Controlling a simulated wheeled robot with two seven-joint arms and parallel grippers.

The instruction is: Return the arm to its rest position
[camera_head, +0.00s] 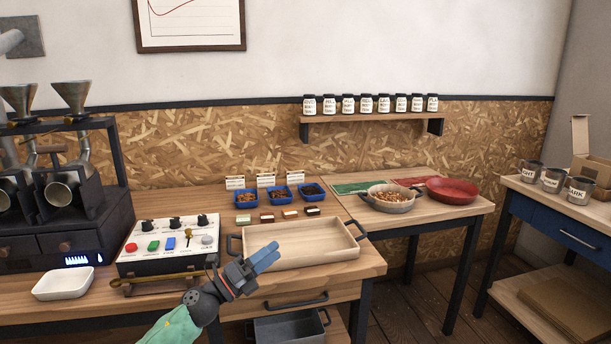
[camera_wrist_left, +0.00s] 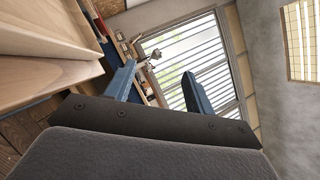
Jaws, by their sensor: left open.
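My left gripper (camera_head: 262,258) shows in the head view, reaching in from the bottom left in front of the wooden tray. Its blue fingers are above the front edge of the table. In the left wrist view its two blue fingers (camera_wrist_left: 158,88) stand apart with nothing between them. The gripper is open and empty. My right gripper is in neither view.
A wooden tray (camera_head: 318,254) with dark handles lies on the table close to my left gripper. The control box (camera_head: 165,244) and a white dish (camera_head: 63,283) stand to the left. A grey bin (camera_head: 287,329) is below. Pans (camera_head: 452,191) stand at right.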

